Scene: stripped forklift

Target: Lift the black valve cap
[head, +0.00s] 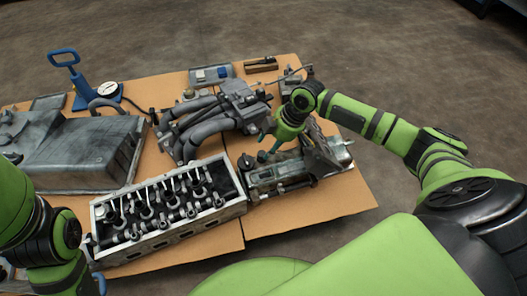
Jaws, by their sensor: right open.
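A small black round piece (245,162), which looks like the black valve cap, lies on the brown table between the grey pipe manifold and the long grey metal unit. My right gripper (267,147) is open, tilted downward just to the right of and above this piece. I see no contact, and its jaws look empty. My left arm comes in at the lower left. Its gripper is mostly hidden or cut off at the bottom edge, beside the engine head.
The engine head (175,241) with upright valves stands at the front. The pipe manifold (205,123) is behind the piece. The grey metal unit (275,177) lies close below my right gripper. A large grey cover (75,150) fills the left. Bare tabletop (320,203) shows at front right.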

